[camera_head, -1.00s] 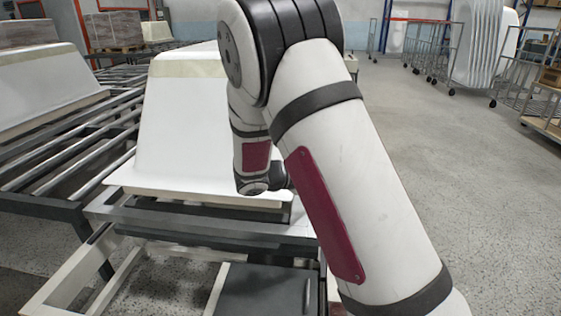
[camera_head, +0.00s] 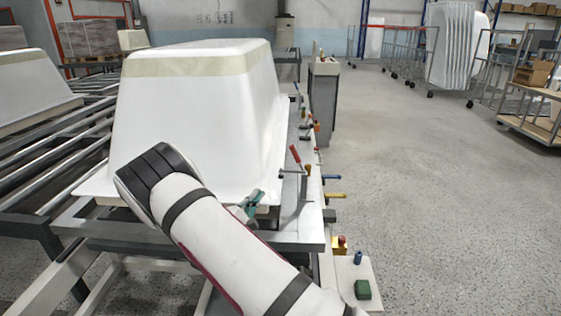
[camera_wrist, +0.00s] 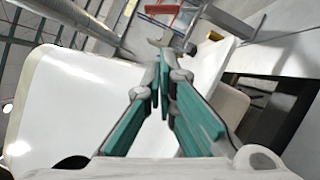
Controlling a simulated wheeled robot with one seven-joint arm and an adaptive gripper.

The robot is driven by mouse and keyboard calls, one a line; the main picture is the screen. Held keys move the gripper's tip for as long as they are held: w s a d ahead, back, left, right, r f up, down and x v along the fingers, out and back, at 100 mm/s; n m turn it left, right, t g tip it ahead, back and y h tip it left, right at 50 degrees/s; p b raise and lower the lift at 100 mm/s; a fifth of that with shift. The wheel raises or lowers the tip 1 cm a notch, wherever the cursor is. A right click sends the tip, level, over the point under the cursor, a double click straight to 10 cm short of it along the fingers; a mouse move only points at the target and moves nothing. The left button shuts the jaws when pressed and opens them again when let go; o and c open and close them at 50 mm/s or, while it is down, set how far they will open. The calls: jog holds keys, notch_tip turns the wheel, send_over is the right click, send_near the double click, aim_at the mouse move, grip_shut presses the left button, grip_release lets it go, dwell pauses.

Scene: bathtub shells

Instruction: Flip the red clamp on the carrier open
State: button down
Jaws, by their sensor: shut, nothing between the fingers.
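The red clamp handle (camera_head: 295,155) stands up from the carrier's right-hand rail and leans slightly left in the head view. Its metal base joins the carrier (camera_head: 290,236) beside the white tub shell (camera_head: 205,115). My gripper (camera_head: 253,201), with teal fingers, is low at the tub's near right corner, left of the clamp and apart from it. In the wrist view my gripper (camera_wrist: 163,68) is shut and empty, its fingers converging. A metal piece shows just beyond the fingertips there; I cannot tell whether it belongs to the clamp.
More handles and fittings line the carrier's right side, including a yellow one (camera_head: 335,195). A green block (camera_head: 362,289) sits on a pale ledge at the front right. Roller conveyors (camera_head: 60,150) lie left. The floor at right is clear up to the carts (camera_head: 405,55).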

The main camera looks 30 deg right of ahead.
jog(key=b+x, duration=0.3)
jog(key=x, duration=1.7)
jog(key=shift+s+d, duration=0.1)
jog(key=shift+d, duration=0.05)
jog(key=shift+d+r+m+g, duration=0.1)
jog(key=shift+m+g, duration=0.2)
jog(key=shift+m, duration=0.1)
